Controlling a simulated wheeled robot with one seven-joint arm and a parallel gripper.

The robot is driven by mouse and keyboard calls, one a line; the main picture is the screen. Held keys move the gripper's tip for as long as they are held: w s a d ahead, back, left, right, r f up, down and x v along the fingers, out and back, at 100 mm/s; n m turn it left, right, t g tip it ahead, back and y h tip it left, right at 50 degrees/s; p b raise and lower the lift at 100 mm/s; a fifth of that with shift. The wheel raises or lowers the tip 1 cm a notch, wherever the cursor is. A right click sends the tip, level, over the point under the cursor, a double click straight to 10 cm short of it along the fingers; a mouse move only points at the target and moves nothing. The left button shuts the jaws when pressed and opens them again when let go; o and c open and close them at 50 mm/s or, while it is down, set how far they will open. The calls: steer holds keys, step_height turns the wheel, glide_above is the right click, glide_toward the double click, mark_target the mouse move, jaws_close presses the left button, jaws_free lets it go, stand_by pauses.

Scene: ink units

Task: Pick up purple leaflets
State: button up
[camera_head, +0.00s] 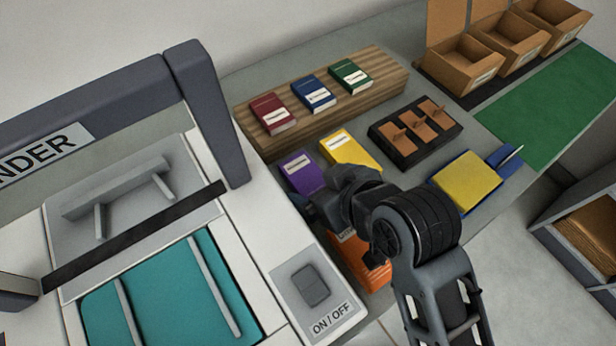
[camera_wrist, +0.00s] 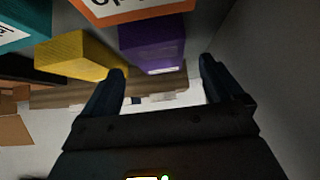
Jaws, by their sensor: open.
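The purple leaflets (camera_head: 300,172) form a small stack with a white label, lying on the grey table beside the yellow stack. In the wrist view the purple stack (camera_wrist: 152,38) shows ahead of the fingers, roughly between them in the picture. My gripper (camera_wrist: 162,75) is open and empty, its two dark fingers spread apart. In the head view my gripper (camera_head: 322,203) is close to the near side of the purple stack; its fingertips are largely hidden by my own arm. I cannot tell the exact gap.
The yellow stack (camera_head: 352,148) is to the right and the orange stack (camera_head: 358,262) is nearer, partly behind my arm. A wooden riser (camera_head: 385,75) bears red, blue and green books. The binder machine (camera_head: 255,225) stands close on the left. A black organiser (camera_head: 425,150) is further right.

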mark_target(311, 183)
steer(key=shift+x, duration=2)
steer(key=shift+c, duration=0.2)
steer(key=shift+r, duration=0.1)
steer(key=c, duration=1.1)
